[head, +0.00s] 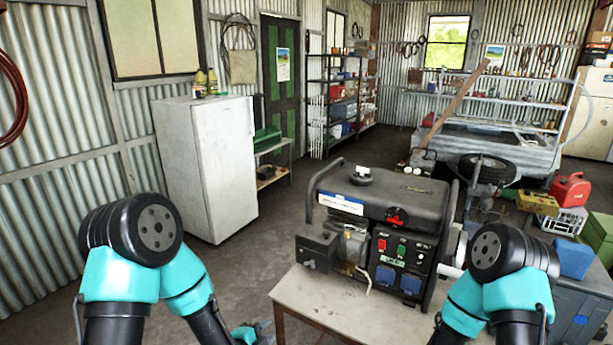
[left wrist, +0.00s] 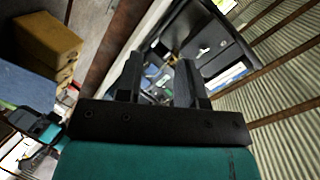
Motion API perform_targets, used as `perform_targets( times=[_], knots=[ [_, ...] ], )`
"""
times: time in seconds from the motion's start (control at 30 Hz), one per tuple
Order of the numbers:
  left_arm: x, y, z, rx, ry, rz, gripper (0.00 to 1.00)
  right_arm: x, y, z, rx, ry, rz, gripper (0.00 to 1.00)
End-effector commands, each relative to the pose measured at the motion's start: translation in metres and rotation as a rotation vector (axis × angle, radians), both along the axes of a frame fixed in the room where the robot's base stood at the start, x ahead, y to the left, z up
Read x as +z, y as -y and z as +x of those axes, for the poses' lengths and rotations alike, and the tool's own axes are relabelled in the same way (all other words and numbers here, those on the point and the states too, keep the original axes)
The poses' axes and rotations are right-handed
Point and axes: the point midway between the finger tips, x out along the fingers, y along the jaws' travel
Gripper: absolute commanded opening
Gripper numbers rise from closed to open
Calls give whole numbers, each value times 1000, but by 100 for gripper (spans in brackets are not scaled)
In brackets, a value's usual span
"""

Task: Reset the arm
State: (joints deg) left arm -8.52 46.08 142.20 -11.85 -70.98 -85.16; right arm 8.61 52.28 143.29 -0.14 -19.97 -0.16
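My left arm comes in from the left in the head view, its forearm running down to the bottom edge. My left gripper (head: 262,331) shows only in part there, low and left of the table. In the left wrist view its two dark fingers (left wrist: 158,68) stand apart with a gap between them, and I see nothing gripped. My right arm (head: 500,275) is bent at the right, in front of the generator's right end. Its gripper is out of the picture.
A black generator (head: 385,210) stands on a pale table (head: 325,300) in front of me. A white fridge (head: 208,165) stands at the left wall. At the right are a grey bin (head: 585,300), a red fuel can (head: 571,189) and a trailer (head: 500,150). Floor is clear between fridge and table.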

Motion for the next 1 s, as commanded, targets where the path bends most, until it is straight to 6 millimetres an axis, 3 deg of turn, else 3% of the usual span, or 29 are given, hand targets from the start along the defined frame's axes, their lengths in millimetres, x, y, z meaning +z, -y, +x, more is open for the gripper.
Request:
perform_targets(
  times=[0.2, 0.5, 0.8, 1.0],
  knots=[
    [-64, -36, -29, 196, -431, -215, 35, 0, 0, 0, 0, 0, 0, 95],
    [-132, -77, -92, 597, -975, -503, 35, 0, 0, 0, 0, 0, 0, 95],
    [-172, -105, -165, 1100, -1405, -734, 35, 0, 0, 0, 0, 0, 0, 95],
    [-179, -110, -186, 1259, -1505, -787, 35, 0, 0, 0, 0, 0, 0, 95]
  ],
)
